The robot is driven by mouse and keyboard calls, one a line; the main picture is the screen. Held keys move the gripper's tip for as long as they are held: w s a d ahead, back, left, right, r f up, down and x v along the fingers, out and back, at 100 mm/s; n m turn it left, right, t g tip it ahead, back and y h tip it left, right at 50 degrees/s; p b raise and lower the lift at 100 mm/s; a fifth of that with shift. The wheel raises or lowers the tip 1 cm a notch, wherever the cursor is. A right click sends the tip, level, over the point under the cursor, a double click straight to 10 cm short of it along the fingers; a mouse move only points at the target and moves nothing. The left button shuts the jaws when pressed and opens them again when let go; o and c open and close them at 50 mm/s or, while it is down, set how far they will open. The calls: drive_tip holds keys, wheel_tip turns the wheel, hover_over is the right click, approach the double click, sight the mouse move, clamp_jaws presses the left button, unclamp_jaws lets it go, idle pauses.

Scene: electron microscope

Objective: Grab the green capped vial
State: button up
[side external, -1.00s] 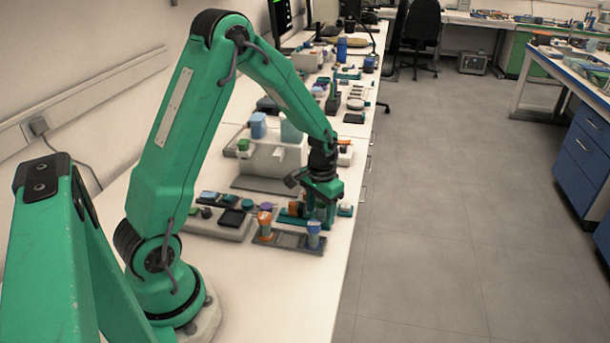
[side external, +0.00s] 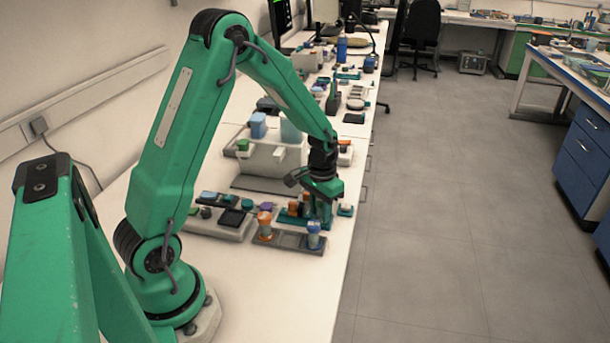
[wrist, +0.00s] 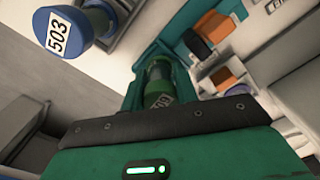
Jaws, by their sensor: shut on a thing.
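My gripper (side external: 319,218) points down over the rack area near the bench's right edge in the side view. In the wrist view, its green fingers (wrist: 160,62) are shut on a green capped vial (wrist: 158,92) with a partly readable label. The vial stands between the fingers, close to the palm. In the side view the fingers hide the vial. I cannot tell whether it still rests in a holder.
A blue capped vial (wrist: 63,30) marked 503 stands close by; it also shows in the side view (side external: 313,232). An orange capped vial (side external: 265,222) shares its grey rack (side external: 287,240). A white instrument block (side external: 270,158) stands behind. Other orange items (wrist: 213,27) are beside the fingers.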

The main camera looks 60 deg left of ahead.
drive_tip(key=shift+r, duration=0.45)
wheel_tip(320, 180, up, 3)
drive_tip(key=shift+r, duration=0.1)
drive_tip(key=s+d+r, duration=0.3)
drive_tip(key=d+r, duration=0.3)
drive_tip(key=d, duration=0.5)
drive_tip(key=shift+s+r, duration=0.2)
drive_tip(key=shift+r, duration=0.2)
drive_tip(key=shift+d, duration=0.1)
